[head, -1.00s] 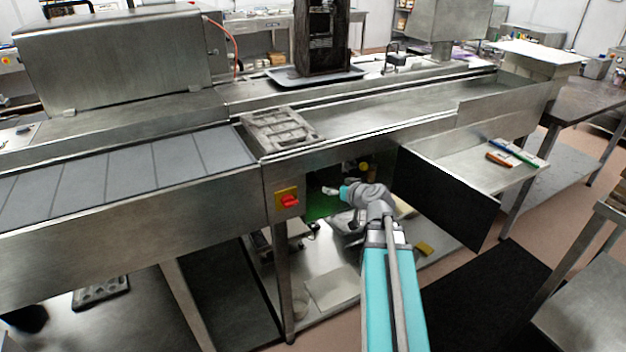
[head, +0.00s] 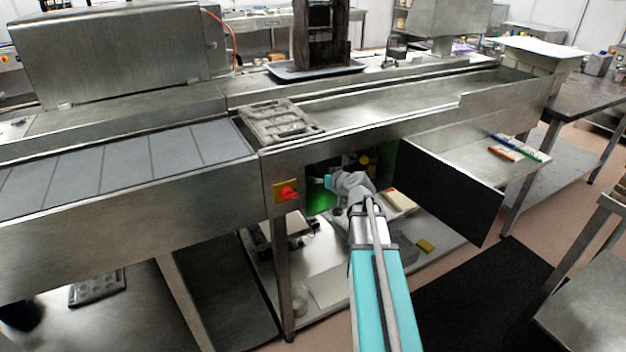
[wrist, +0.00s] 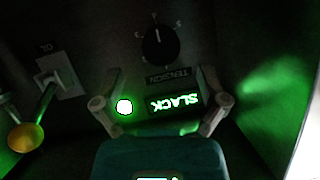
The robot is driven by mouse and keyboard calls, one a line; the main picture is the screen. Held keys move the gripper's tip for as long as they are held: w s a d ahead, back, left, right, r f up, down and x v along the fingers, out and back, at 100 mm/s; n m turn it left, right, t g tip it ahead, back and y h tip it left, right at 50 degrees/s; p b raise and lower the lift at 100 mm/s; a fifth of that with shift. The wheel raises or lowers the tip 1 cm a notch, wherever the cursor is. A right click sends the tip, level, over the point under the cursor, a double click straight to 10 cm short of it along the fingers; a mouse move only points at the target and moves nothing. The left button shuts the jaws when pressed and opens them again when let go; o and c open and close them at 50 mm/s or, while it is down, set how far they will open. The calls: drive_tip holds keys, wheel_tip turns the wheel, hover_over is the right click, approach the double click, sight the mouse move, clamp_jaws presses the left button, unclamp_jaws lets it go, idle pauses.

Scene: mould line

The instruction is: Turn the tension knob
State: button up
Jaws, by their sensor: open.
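The tension knob (wrist: 160,46) is a round black dial with a white pointer line, at the upper middle of the wrist view on a dark panel. Tick marks and letters ring it, and a "TENSION" label (wrist: 169,76) lies below it, upside down. A green-lit display (wrist: 175,103) reads "SLACK", also upside down, beside a round glowing green lamp (wrist: 124,107). My gripper (wrist: 160,86) is open and empty, its fingers on either side of the lamp and display, below the knob. In the head view my arm reaches into the open cabinet; the knob is hidden there.
A lever (wrist: 47,100) with a yellow ball end stands left of my gripper. A green-lit wall lies to the right. In the head view, a red switch (head: 288,193) sits left of the opening and the black open door (head: 447,190) stands on the right.

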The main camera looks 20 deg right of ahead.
sight(316, 176)
drive_tip(key=shift+b+x, duration=0.9)
drive_tip(key=shift+x, duration=2.1)
drive_tip(key=c, duration=1.1)
